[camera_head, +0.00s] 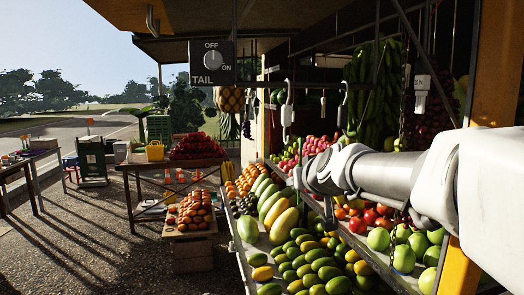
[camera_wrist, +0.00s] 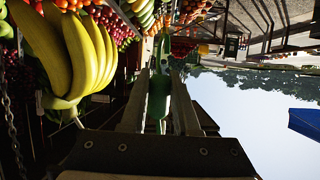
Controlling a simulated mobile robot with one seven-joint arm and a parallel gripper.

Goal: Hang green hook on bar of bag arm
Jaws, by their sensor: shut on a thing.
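My gripper (camera_wrist: 160,76) shows in the wrist view with its two fingers closed on a green hook (camera_wrist: 158,98). The hook's long green body lies between the fingers and its narrower far end reaches past the fingertips. In the head view my arm comes in from the right and its wrist end is above the fruit display; the fingers and the hook are not clear there. A dark horizontal bar (camera_head: 312,84) runs right from the switch box, above my wrist. I cannot tell for certain that it is the bag arm's bar. The hook is not seen touching any bar.
A switch box marked TAIL (camera_head: 212,63) hangs at upper centre. White hanging devices (camera_head: 287,115) and bananas (camera_head: 374,95) hang near the bar. Sloping fruit crates lie below my arm. A wooden table (camera_head: 150,166) with red fruit stands left. Open paved ground is at left.

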